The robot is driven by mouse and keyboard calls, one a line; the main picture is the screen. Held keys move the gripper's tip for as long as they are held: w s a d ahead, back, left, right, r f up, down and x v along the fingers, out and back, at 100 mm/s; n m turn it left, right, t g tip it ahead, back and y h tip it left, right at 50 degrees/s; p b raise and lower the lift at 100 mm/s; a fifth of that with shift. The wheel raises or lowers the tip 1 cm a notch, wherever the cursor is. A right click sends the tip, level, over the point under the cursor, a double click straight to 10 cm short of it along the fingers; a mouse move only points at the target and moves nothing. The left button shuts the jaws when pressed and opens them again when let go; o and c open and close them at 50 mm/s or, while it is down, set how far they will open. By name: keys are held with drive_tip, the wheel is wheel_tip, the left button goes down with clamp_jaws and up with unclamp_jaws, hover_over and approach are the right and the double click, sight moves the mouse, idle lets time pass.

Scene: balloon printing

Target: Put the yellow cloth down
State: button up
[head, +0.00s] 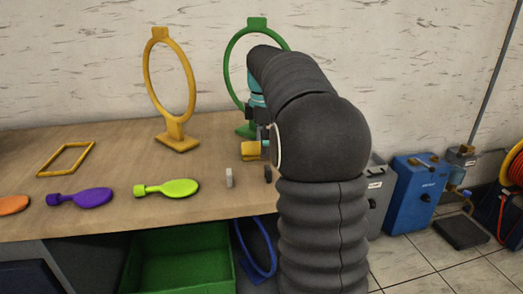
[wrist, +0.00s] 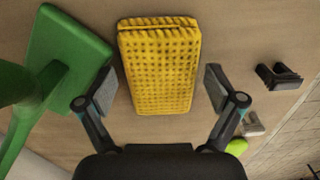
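The yellow cloth (wrist: 160,65) is a folded, waffle-textured pad. In the wrist view it lies between the two fingers of my gripper (wrist: 161,90), with bare wood showing on both sides of it. The fingers are spread and do not appear to touch it. In the head view the cloth (head: 250,151) shows in part beside my arm and appears to rest on the wooden table (head: 110,150). My gripper in the head view is mostly hidden behind my arm.
A green ring stand (head: 229,65) is close behind the cloth; its base (wrist: 60,50) is left of my gripper. A black holder (wrist: 278,77) is to the right. A yellow ring stand (head: 176,134), yellow frame (head: 66,160) and several flat balloons (head: 166,187) are further left.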

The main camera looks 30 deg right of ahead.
drive_tip(key=c, duration=0.6)
drive_tip(key=shift+f, duration=0.2)
drive_tip(key=shift+c, duration=0.7)
drive_tip(key=shift+r, duration=0.55)
drive_tip(key=r, duration=0.3)
drive_tip(key=shift+s+d+r+p, duration=0.15)
drive_tip(key=shift+s+r+p, duration=0.15)
drive_tip(key=shift+r+p, duration=0.05)
drive_tip(key=s+d+r, duration=0.1)
drive_tip(key=s+r, duration=0.1)
drive_tip(key=s, duration=0.1)
drive_tip(key=s+d+r, duration=0.2)
drive_tip(key=s, duration=0.1)
drive_tip(key=s+d+r, duration=0.1)
drive_tip(key=s+r, duration=0.1)
drive_tip(key=s, duration=0.2)
drive_tip(key=shift+d+r, duration=0.15)
drive_tip(key=shift+r, duration=0.15)
